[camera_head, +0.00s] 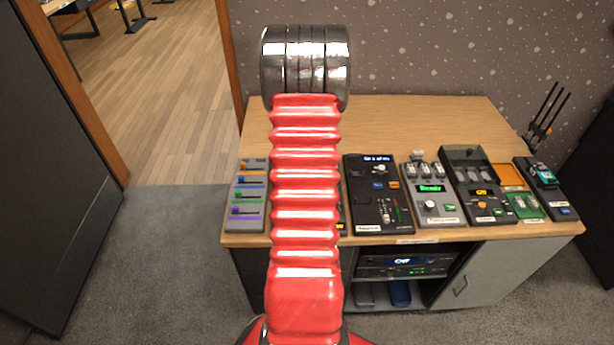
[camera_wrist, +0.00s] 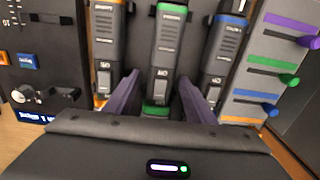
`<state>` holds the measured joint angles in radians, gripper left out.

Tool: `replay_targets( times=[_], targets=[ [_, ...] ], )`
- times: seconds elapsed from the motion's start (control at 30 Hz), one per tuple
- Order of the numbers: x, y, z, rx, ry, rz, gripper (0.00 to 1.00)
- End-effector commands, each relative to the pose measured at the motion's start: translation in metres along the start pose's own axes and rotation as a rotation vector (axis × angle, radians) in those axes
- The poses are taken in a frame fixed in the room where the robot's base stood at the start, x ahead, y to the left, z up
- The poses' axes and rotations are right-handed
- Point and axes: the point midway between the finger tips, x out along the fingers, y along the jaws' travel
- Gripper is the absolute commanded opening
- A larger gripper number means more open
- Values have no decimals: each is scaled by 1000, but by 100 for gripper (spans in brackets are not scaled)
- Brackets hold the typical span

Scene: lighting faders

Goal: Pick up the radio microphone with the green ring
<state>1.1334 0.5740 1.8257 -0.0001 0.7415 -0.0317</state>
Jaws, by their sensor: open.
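The radio microphone with the green ring (camera_wrist: 166,60) is dark grey and lies in the middle of the wrist view, with green near both of its visible ends. My gripper (camera_wrist: 157,88) is open, with one dark finger on each side of this microphone's lower part. I cannot tell whether the fingers touch it. An orange-ringed microphone (camera_wrist: 106,50) lies to its left and a blue-ringed one (camera_wrist: 220,55) to its right. In the head view my arm hides the microphones.
A fader panel with coloured knobs (camera_wrist: 272,75) is at the right of the wrist view; it also shows in the head view (camera_head: 247,195). A black control unit (camera_head: 378,205) and several other devices fill the desk's right front. The wooden desktop (camera_head: 420,115) is clear at the back.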

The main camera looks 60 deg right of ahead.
Motion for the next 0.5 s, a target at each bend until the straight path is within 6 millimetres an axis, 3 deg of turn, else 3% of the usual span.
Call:
replay_targets(
  times=[0.4, 0.5],
  targets=[
    [0, 0, 0, 0, 0, 0, 50],
    [0, 0, 0, 0, 0, 0, 44]
  ],
)
